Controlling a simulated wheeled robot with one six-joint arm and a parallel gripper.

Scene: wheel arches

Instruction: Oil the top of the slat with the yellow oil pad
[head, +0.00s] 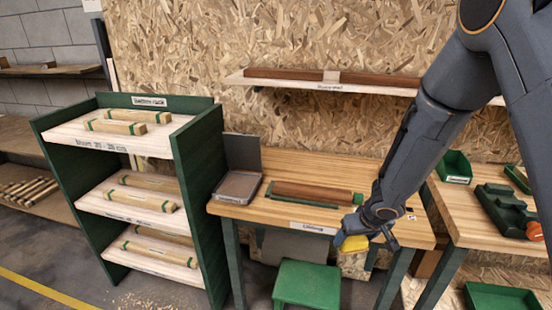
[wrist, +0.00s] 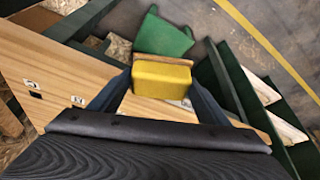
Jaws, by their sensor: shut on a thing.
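The yellow oil pad (head: 354,244) is held in my gripper (head: 349,234), in front of the bench's front edge at its right half. In the wrist view the yellow pad (wrist: 161,80) sits between the two fingers of my gripper (wrist: 160,84), which are shut on its sides. The reddish-brown slat (head: 314,191) lies lengthwise on a green holder (head: 290,198) on the wooden bench, behind and left of my gripper. The pad is apart from the slat. The slat does not show in the wrist view.
A shallow grey tray (head: 238,187) stands at the bench's left end. A green stool (head: 305,283) stands in front of the bench. A green rack (head: 212,170) with pale slats stands left. A wall shelf (head: 350,86) holds brown slats above. Another bench with green bins is right.

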